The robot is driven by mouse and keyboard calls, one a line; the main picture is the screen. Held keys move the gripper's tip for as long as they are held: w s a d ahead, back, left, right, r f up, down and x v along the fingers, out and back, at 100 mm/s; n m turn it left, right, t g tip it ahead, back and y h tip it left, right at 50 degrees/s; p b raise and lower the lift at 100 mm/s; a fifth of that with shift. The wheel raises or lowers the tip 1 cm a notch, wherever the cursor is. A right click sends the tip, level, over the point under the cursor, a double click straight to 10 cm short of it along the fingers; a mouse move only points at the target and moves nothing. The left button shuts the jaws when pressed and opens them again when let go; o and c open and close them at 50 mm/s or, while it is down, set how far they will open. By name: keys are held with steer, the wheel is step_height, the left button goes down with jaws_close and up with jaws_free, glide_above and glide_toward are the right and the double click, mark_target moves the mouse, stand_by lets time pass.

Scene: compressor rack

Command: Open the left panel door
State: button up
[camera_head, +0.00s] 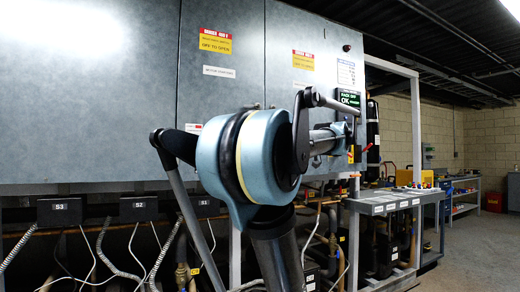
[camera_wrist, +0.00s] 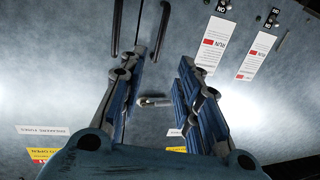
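The grey panel doors (camera_head: 90,90) fill the left and middle of the head view and look closed. In the wrist view the grey panel face (camera_wrist: 60,90) lies right behind my gripper (camera_wrist: 158,65). My gripper's two blue fingers are spread apart, with nothing held between them. A small metallic latch or knob (camera_wrist: 154,101) on the panel shows in the gap between the fingers. Two dark bar-shaped handles (camera_wrist: 116,28) show beyond the fingertips at the top. In the head view my arm covers part of the doors, and my fingers cannot be made out.
Red and yellow warning labels (camera_head: 216,41) mark the doors. White labels with red marks (camera_wrist: 256,56) and small black switch plates show on the panel. Below hang black boxes (camera_head: 59,211) with cables and pipes. A grey metal shelf (camera_head: 398,201) stands right; open floor (camera_head: 475,250) lies beyond.

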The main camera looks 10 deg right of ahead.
steer(key=x, duration=1.7)
steer(key=shift+w+a, duration=0.1)
jaws_close()
